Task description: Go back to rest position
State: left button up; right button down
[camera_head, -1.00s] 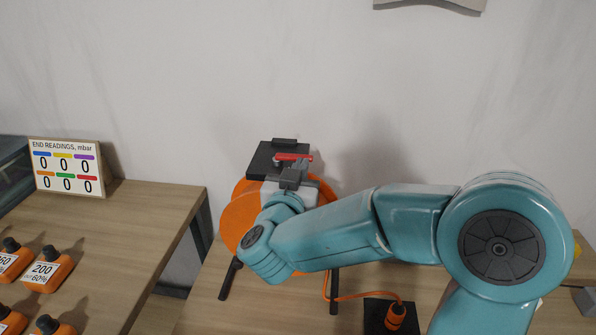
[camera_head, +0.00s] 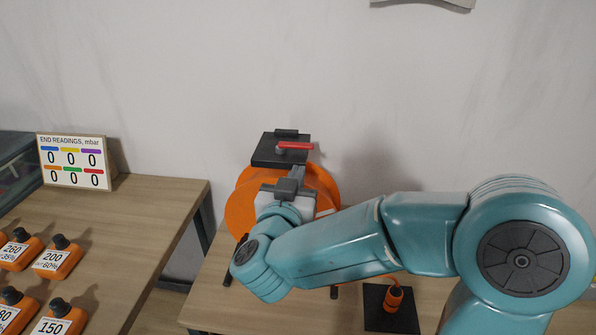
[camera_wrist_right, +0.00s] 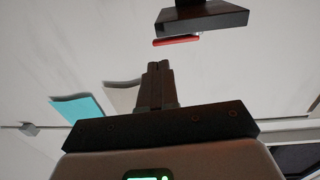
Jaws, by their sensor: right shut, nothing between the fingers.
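My right arm reaches in from the right in the head view. My right gripper (camera_head: 298,173) is shut and empty, just below and in front of a black box (camera_head: 281,150) with a red lever (camera_head: 295,146). In the right wrist view the closed fingers (camera_wrist_right: 157,84) point up toward the black box (camera_wrist_right: 203,18) and the red lever (camera_wrist_right: 176,41), with a gap between. An orange reel (camera_head: 242,205) stands behind my wrist, partly hidden by it. My left gripper is not in view.
A table at left holds several orange bottles (camera_head: 57,260) and a readings board (camera_head: 74,161) showing zeros. The table under my arm (camera_head: 260,310) carries a dark pad (camera_head: 391,310) with an orange plug (camera_head: 393,297). A gap separates the tables.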

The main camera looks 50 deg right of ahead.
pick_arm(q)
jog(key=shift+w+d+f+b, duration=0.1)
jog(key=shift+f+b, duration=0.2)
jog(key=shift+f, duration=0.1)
pick_arm(e)
jog(key=shift+s+v, duration=0.25)
jog(key=shift+v, duration=2.7)
